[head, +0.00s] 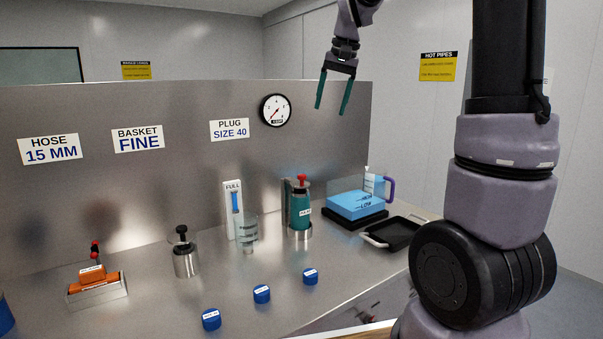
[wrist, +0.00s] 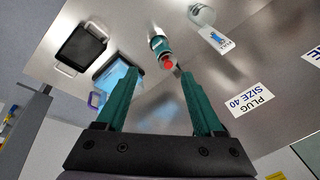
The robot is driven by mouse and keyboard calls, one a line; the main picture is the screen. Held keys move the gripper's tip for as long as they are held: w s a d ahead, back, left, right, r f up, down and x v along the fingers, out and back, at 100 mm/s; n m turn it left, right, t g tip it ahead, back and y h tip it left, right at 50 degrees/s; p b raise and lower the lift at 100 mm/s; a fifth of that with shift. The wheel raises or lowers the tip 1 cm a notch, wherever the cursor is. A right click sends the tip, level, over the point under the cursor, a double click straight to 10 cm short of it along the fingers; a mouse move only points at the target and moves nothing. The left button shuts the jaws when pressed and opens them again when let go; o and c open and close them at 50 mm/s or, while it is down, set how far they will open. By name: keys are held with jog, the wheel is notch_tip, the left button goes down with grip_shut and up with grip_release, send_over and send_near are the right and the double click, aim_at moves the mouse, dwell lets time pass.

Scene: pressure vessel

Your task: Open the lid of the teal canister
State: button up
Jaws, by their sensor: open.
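The teal canister (head: 300,213) stands upright on the steel counter in a metal base. It has a red knob (head: 302,180) on top, and its lid looks closed. In the wrist view the canister (wrist: 159,44) is seen from above, with the red knob (wrist: 169,65) showing between and beyond my fingers. My gripper (head: 332,112) is open and empty, with green fingers pointing down. It is high above the counter, up and to the right of the canister, and apart from it. The gripper (wrist: 148,80) also shows in the wrist view.
A level gauge and clear beaker (head: 249,236) stand left of the canister. A blue block (head: 355,204) and black tray (head: 395,234) are right. Blue caps (head: 262,294) lie in front. The steel back panel (head: 190,175) rises behind. A lidded metal pot (head: 186,262) stands left.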

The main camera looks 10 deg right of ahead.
jog(key=w+a+f+g, duration=0.2)
jog(key=w+f, duration=0.3)
jog(key=w, duration=0.5)
jog(key=g+h, duration=0.1)
jog(key=h, duration=0.1)
send_near(302, 175)
notch_tip(302, 175, down, 9)
jog(key=shift+d+r, duration=0.15)
grip_shut()
dwell(0.7)
